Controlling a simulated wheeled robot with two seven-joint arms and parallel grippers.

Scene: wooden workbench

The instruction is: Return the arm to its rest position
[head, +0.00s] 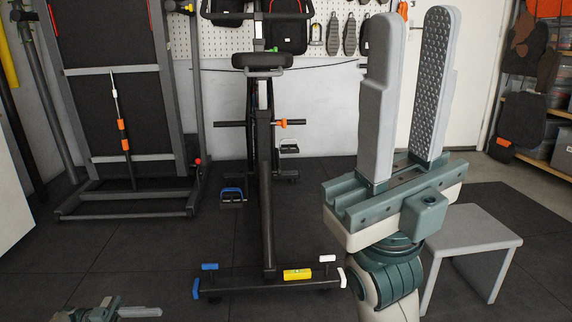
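My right gripper (412,22) stands raised in the right half of the head view, its fingers pointing up. The two long grey fingers are apart, with wall showing between them, and nothing is held. The inner face of one finger shows a studded pad. My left gripper (140,311) shows only partly at the bottom left edge. A grey finger there points right, and the rest is cut off, so its opening cannot be told.
A black exercise bike (264,180) stands on the dark floor (120,245) in the middle. A folded treadmill (115,110) leans at the left. A low grey table (470,236) stands behind my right arm. Shelves (540,135) are at the far right. Open floor lies at the left front.

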